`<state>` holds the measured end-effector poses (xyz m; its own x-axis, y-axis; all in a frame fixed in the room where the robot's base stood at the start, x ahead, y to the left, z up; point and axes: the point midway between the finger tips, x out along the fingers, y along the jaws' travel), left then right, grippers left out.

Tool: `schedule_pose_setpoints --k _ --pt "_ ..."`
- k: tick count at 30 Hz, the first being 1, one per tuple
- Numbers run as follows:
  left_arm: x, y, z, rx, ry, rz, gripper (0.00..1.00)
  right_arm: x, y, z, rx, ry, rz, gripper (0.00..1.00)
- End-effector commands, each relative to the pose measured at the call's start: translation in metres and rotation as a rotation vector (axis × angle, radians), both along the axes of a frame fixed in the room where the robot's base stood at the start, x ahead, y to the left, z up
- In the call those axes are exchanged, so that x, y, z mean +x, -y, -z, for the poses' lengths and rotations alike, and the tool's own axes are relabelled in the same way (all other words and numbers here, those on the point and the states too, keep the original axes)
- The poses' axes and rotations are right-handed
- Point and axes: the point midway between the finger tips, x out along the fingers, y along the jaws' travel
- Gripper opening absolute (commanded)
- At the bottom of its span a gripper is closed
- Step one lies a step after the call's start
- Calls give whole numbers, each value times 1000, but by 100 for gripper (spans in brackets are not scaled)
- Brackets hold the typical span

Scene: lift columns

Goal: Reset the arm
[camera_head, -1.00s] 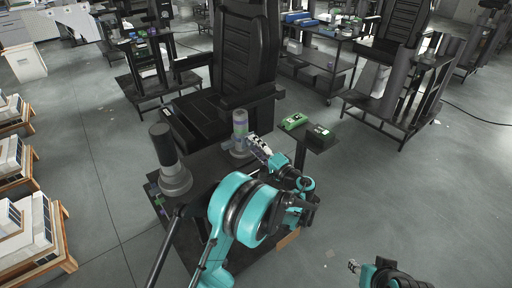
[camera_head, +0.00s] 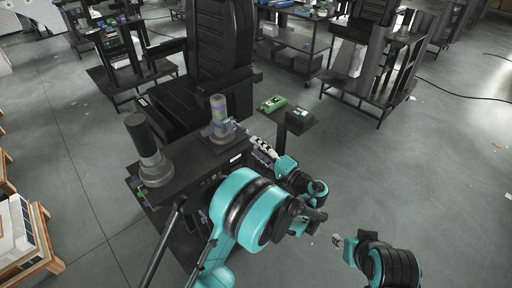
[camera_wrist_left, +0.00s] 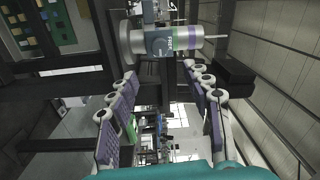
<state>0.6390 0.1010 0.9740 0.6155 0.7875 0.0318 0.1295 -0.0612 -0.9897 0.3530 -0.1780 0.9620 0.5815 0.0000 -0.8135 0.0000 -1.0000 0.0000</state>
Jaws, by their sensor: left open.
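My left gripper (camera_head: 262,150) is over the right edge of the dark workstation in the head view. It is open, with its two padded fingers spread wide in the left wrist view (camera_wrist_left: 158,100). A grey column piece with purple and green bands (camera_head: 219,106) stands upright on the workstation, left of the gripper and apart from it. In the left wrist view this piece (camera_wrist_left: 185,40) lies across the picture beyond the fingertips, with nothing held between the fingers. A second column piece with a black top (camera_head: 143,135) stands farther left. My right gripper (camera_head: 338,241) is low at right, small and unclear.
A tall black seat-like frame (camera_head: 218,50) rises behind the workstation (camera_head: 195,158). A green device (camera_head: 272,103) and a black-green box (camera_head: 301,117) sit on a small shelf right of the column. Pallets stand at lower left. The floor at right is clear.

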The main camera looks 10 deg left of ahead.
Motion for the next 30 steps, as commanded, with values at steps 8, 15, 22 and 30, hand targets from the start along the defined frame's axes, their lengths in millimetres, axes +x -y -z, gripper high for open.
schedule_pose_setpoints --k 8,15,22,30 --pt "0 -1 0 -1 -1 -1 49 0 0 0 0 0 0 40" --pt "-9 -38 -13 -132 -86 -9 49 0 0 0 0 0 0 40" --pt "-61 -96 -20 -455 -226 -8 49 0 0 0 0 0 0 40" --pt "-156 -120 -12 -871 -284 10 49 0 0 0 0 0 0 40"
